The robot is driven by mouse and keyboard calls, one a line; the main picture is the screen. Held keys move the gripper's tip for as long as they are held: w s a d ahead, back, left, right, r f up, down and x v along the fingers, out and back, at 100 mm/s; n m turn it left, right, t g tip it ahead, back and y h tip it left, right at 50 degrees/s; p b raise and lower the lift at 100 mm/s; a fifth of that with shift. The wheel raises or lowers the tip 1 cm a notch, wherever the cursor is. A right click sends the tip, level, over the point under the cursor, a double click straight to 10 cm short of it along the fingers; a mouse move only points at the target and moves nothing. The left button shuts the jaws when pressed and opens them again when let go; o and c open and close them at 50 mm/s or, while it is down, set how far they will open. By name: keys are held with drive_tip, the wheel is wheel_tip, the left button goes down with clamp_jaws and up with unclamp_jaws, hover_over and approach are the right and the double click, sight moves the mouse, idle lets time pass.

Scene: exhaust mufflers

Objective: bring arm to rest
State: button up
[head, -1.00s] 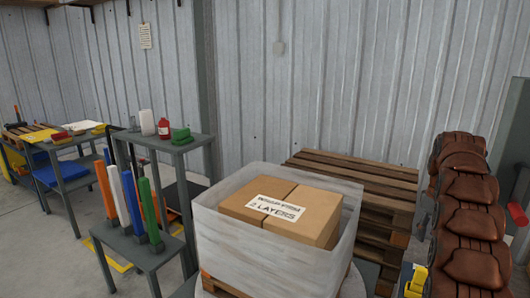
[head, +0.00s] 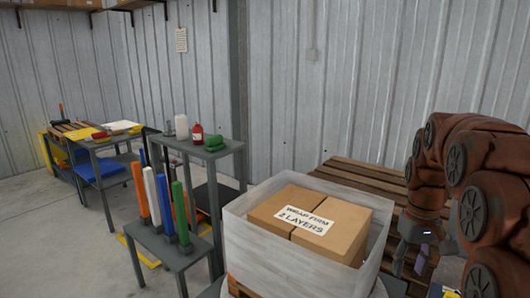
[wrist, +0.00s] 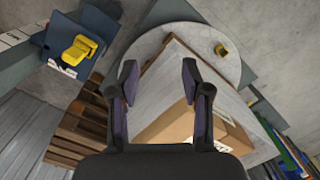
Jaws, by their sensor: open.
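My gripper (wrist: 160,76) is open and empty in the wrist view, its two dark fingers well apart. In the head view my gripper (head: 413,258) hangs at the right beside the wrapped load, partly dark against the pallets. My brown arm arches above it at the right edge. The wrapped load is a cardboard box (head: 312,222) with a label reading "wrap firm 2 layers", inside a whitish film wall (head: 300,262). In the wrist view the box (wrist: 165,128) lies beyond the fingers, and I see no contact.
A stack of wooden pallets (head: 368,180) stands behind the load. At the left are a rack of coloured rolls (head: 163,205), a small table (head: 225,147) with bottles, and a workbench (head: 98,143). A round turntable (wrist: 163,46) lies under the load.

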drive_tip(key=s+a+f+p, duration=0.1)
drive_tip(key=s+a, duration=0.3)
drive_tip(key=s, duration=0.5)
drive_tip(key=s+a+f+p, duration=0.1)
drive_tip(key=s+a, duration=0.4)
drive_tip(key=s, duration=0.4)
drive_tip(key=s+a+f+p, duration=0.1)
drive_tip(key=s+a, duration=0.4)
drive_tip(key=s, duration=0.4)
drive_tip(key=shift+f+m+g+p, duration=0.15)
drive_tip(key=shift+m+g+p, duration=0.15)
drive_tip(key=shift+g+p, duration=0.1)
